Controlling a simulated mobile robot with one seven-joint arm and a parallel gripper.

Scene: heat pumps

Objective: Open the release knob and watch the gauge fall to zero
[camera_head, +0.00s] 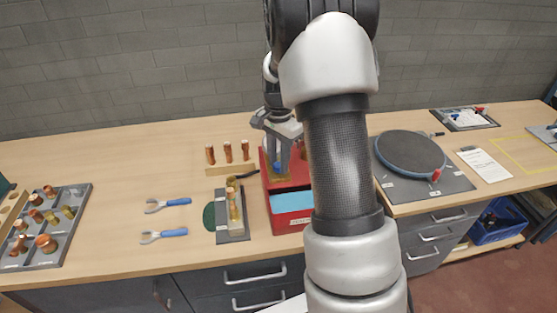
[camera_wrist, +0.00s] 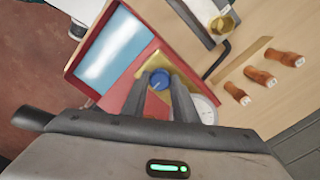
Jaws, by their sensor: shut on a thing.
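A red test box (camera_head: 296,220) stands on the bench and has a pale blue panel (camera_head: 288,203) at its front. A small blue release knob (camera_wrist: 159,79) sits on a brass-coloured block (camera_wrist: 180,72) of the box. My gripper (camera_wrist: 159,84) reaches down from above, its two fingers on either side of the knob and shut on it. In the head view my gripper (camera_head: 279,166) is at the rear of the box. A white round gauge (camera_wrist: 207,108) is partly hidden behind a finger in the wrist view; its needle is not readable.
Left of the box are a grey fixture (camera_head: 231,217) with a brass fitting, two blue-handled wrenches (camera_head: 172,202) and a tray of copper fittings (camera_head: 66,238). Copper pieces (camera_head: 228,153) stand behind. A dark round plate (camera_head: 408,151) lies right. My arm hides the middle.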

